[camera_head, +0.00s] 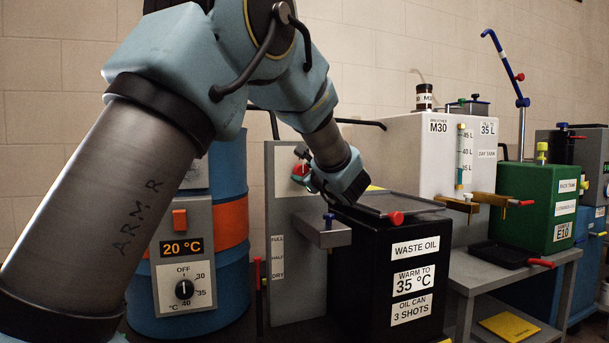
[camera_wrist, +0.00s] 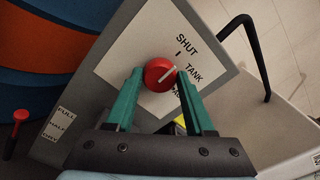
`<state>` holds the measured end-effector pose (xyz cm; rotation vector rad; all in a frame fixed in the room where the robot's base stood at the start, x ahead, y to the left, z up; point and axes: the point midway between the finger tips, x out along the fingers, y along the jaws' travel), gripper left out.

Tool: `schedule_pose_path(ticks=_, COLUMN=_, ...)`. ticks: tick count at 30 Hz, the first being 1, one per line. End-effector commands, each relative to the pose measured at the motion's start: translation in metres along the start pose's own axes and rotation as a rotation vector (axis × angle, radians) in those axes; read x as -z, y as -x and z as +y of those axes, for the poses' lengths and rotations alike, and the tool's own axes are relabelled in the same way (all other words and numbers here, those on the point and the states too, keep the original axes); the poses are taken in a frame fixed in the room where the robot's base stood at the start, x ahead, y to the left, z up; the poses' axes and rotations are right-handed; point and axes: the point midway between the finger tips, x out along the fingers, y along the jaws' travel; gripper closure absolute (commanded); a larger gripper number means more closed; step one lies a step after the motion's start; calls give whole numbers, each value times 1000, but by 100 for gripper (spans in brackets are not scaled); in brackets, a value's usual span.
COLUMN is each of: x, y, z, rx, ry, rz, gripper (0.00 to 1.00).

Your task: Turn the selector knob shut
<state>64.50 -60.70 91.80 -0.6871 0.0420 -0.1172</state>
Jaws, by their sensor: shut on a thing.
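The red selector knob (camera_wrist: 158,74) sits on a white label plate (camera_wrist: 128,60) on a grey panel, with SHUT, TANK and a third, partly hidden word beside it. A white line on the knob points up and right in the wrist view, toward the side between SHUT and TANK. My gripper (camera_wrist: 160,80) has its two green fingers shut on the knob, one on each side. In the head view the knob (camera_head: 299,169) shows as a small red spot at my gripper (camera_head: 304,170), partly covered by it.
A blue drum with an orange band (camera_head: 231,224) and a heater box (camera_head: 185,262) reading 20 °C stand left of the panel (camera_head: 283,225). A black waste oil box (camera_head: 370,290) stands close under my wrist. A white M30 tank (camera_head: 400,160) is behind it.

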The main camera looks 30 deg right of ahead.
Motion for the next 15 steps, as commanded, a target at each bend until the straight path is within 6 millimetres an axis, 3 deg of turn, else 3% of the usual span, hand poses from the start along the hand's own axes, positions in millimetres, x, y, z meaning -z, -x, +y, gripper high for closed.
schedule_pose_path(ticks=2, x=0, y=0, z=0, rx=-1, ry=2, rz=1, gripper=100)
schedule_pose_path(ticks=3, x=0, y=0, z=0, rx=-1, ry=2, rz=1, gripper=45)
schedule_pose_path(ticks=11, x=0, y=0, z=0, rx=-1, ry=1, rz=0, gripper=16)
schedule_pose_path(ticks=15, x=0, y=0, z=0, rx=0, ry=0, rz=0, gripper=16)
